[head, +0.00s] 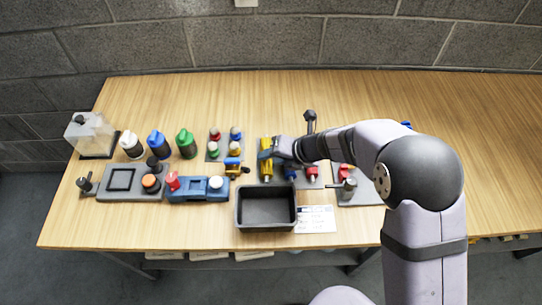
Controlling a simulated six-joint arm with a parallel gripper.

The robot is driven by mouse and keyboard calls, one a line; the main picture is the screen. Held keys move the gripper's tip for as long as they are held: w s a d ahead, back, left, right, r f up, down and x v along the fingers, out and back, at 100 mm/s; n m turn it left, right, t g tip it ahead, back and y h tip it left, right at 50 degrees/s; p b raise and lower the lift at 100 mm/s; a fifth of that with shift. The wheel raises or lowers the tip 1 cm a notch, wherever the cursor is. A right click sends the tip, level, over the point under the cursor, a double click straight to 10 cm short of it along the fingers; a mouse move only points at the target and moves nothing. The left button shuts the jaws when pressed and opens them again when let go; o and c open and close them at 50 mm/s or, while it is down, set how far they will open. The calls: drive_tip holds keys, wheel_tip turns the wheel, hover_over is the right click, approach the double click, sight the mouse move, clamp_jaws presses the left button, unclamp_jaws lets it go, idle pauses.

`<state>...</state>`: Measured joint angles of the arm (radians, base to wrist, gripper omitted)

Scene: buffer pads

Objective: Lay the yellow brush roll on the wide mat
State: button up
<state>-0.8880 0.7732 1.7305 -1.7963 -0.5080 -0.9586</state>
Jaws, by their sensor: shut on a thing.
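The yellow brush roll (266,163) is in the middle of the bench in the head view, lengthwise from back to front. My gripper (268,152) comes in from the right and is shut on its upper part; the fingers hide some of it. I cannot tell whether the roll touches what is below it. A grey mat (317,183) lies just right of it, with blue and red pieces on it, partly under my arm. Another grey mat (368,193) lies further right. I cannot tell which mat is the wide one.
A dark open bin (266,226) stands in front of the roll, beside a white card (316,220). A blue fixture (197,189) and a small pad of coloured knobs (214,158) are to the left. The bench's right end looks clear.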

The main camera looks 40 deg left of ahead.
drive_tip(key=shift+r, duration=0.1)
drive_tip(key=shift+r+p, duration=1.9)
drive_tip(key=shift+p, duration=0.15)
drive_tip(key=shift+f, duration=0.1)
drive_tip(key=shift+f+b, duration=0.95)
drive_tip(key=shift+f, duration=0.1)
drive_tip(key=shift+f+b, duration=0.6)
drive_tip(key=shift+f, duration=0.25)
idle(0.5)
drive_tip(key=shift+r, duration=0.15)
drive_tip(key=shift+r+p, duration=1.85)
drive_tip(key=shift+p, duration=0.15)
drive_tip(key=shift+f, duration=0.15)
drive_tip(key=shift+f+b, duration=0.95)
drive_tip(key=shift+f, duration=0.05)
